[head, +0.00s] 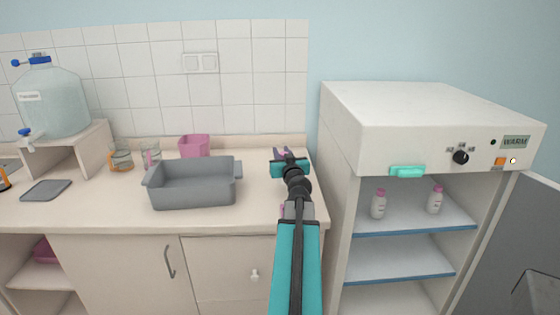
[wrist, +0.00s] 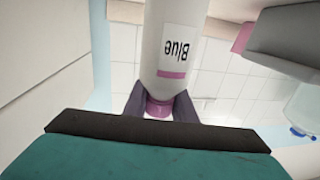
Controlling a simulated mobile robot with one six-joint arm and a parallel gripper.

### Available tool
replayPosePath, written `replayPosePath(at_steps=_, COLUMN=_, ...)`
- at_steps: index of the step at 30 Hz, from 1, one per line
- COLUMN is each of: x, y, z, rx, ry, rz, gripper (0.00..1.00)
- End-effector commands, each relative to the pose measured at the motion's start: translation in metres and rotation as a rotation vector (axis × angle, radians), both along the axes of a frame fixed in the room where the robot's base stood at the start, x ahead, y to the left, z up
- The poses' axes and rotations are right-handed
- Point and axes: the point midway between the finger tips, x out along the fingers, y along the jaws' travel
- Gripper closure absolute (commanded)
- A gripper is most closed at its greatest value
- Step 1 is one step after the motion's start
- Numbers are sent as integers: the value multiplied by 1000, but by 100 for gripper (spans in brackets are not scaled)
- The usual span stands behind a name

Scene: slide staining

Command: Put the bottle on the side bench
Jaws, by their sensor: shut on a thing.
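A white bottle (wrist: 180,30) with a pink cap (wrist: 158,107) and a label reading "Blue" fills the middle of the wrist view. My gripper (wrist: 160,103) is shut on it at the cap end, one dark finger on each side. In the head view my gripper (head: 284,157) is over the right end of the side bench (head: 255,207). The held bottle is mostly hidden there by my arm, so I cannot tell whether its base touches the bench.
A grey tray (head: 193,189) stands on the bench left of my arm, with a pink container (head: 194,146) behind it. The warming cabinet (head: 420,125) at the right is open; two white bottles (head: 378,205) (head: 434,201) stand on its top shelf. Its door (head: 510,240) hangs open.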

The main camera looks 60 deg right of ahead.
Motion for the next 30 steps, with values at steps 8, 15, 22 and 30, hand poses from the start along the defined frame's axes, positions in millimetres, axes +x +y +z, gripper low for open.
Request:
replayPosePath(at_steps=8, x=15, y=-7, z=-1, rx=1, ry=0, rz=1, gripper=100)
replayPosePath(at_steps=15, x=12, y=-6, z=-28, rx=1, ry=0, rz=0, gripper=100)
replayPosePath(at_steps=22, x=11, y=-6, z=-36, rx=0, ry=0, rz=-2, gripper=100)
replayPosePath(at_steps=30, x=11, y=-6, z=-37, rx=0, ry=0, rz=-1, gripper=100)
